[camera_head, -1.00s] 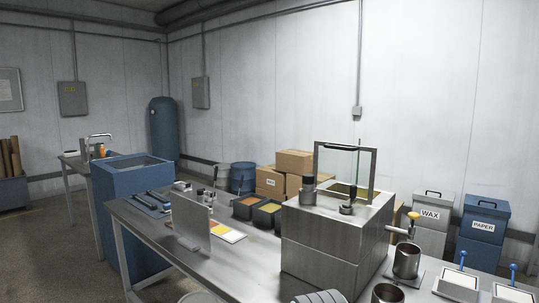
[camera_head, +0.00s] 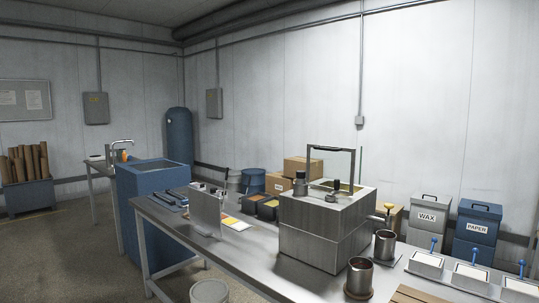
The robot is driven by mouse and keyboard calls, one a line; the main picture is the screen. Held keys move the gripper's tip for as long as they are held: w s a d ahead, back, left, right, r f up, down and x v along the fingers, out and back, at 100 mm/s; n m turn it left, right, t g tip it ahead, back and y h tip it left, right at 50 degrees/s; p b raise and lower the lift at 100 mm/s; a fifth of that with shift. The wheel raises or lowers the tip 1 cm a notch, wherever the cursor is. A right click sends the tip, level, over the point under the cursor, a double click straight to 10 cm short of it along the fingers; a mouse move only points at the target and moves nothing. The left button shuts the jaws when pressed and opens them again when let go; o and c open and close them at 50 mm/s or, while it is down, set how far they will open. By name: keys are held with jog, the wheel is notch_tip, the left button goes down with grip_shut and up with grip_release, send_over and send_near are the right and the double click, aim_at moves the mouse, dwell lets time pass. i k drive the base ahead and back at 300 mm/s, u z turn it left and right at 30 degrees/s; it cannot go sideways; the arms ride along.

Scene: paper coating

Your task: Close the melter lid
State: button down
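The melter (camera_head: 322,243) is a square brushed-metal box on the workbench, right of centre. Its lid (camera_head: 353,166) is a dark-edged frame standing upright above the melter's top, so it is open. The opening below shows a yellowish inside (camera_head: 345,186). Two dark knobs or fittings stand on the melter's top. A yellow-ended valve handle (camera_head: 388,206) sticks out at its right side. My gripper is not in view.
The metal workbench (camera_head: 255,262) runs across the front. Metal cups (camera_head: 360,275) stand right of the melter, then several small trays with blue handles. An upright metal plate (camera_head: 206,208) and colour trays stand left. WAX (camera_head: 428,217) and PAPER (camera_head: 479,226) bins stand behind.

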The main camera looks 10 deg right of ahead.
aim_at(316, 147)
jog(key=u, duration=5.65)
jog(key=k, duration=0.9)
jog(key=z, duration=5.75)
